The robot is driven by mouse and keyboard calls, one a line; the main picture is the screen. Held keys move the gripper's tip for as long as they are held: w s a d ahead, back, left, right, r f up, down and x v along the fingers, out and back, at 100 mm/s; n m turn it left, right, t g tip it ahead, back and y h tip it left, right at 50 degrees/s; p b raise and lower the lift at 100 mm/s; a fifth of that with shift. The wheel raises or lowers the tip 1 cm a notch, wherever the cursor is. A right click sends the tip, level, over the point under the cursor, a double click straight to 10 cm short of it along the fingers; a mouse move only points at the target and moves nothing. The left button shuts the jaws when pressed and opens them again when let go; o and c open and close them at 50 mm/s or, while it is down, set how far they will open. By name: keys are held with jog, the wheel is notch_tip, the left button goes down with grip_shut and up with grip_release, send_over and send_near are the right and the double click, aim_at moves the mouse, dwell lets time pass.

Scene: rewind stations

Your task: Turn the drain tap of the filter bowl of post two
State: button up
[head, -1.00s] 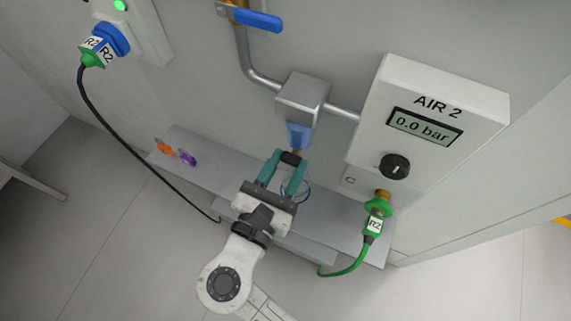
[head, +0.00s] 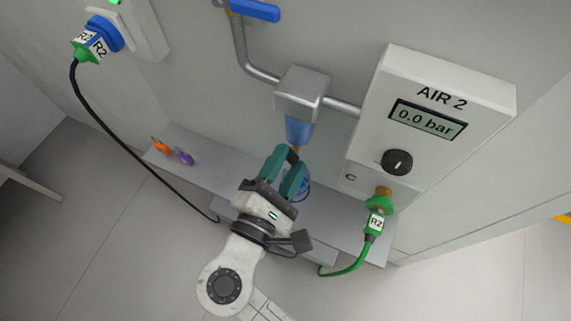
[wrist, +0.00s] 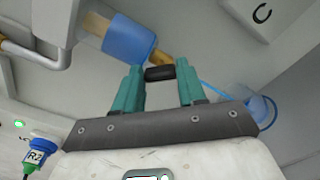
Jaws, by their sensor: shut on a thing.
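The filter bowl (head: 299,131) is a blue cup under a grey filter head (head: 302,92) on the pipe. In the wrist view the blue bowl (wrist: 129,41) has a brass stem (wrist: 160,58) at its lower end. The drain tap (wrist: 159,73) shows there as a small black piece by the stem. My gripper (head: 289,163) has teal fingers just below the bowl. In the wrist view my gripper (wrist: 160,80) is shut on the black tap, one finger on each side. In the head view the fingers largely hide the tap.
The AIR 2 box (head: 435,115) reads 0.0 bar, with a black knob (head: 397,162) and a green R2 hose plug (head: 376,220) below. A blue-handled valve (head: 254,10) is above. A grey shelf (head: 215,180) holds orange (head: 160,145) and purple (head: 184,157) items. A clear container (wrist: 247,100) stands close by.

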jog(key=m, duration=0.1)
jog(key=m+b, duration=0.1)
jog(key=m, duration=0.1)
jog(key=m+b, duration=0.1)
jog(key=shift+f+m, duration=0.25)
jog(key=shift+m, duration=0.05)
jog(key=shift+d+m+b, duration=0.1)
jog(key=shift+m+b, duration=0.9)
jog(key=shift+m, duration=0.4)
jog(key=o, duration=1.1)
jog(key=shift+r, duration=0.1)
jog(key=shift+c, duration=0.2)
jog(key=shift+s, duration=0.1)
jog(key=v, duration=1)
jog(key=shift+s+p, duration=0.3)
jog(key=shift+s, duration=0.05)
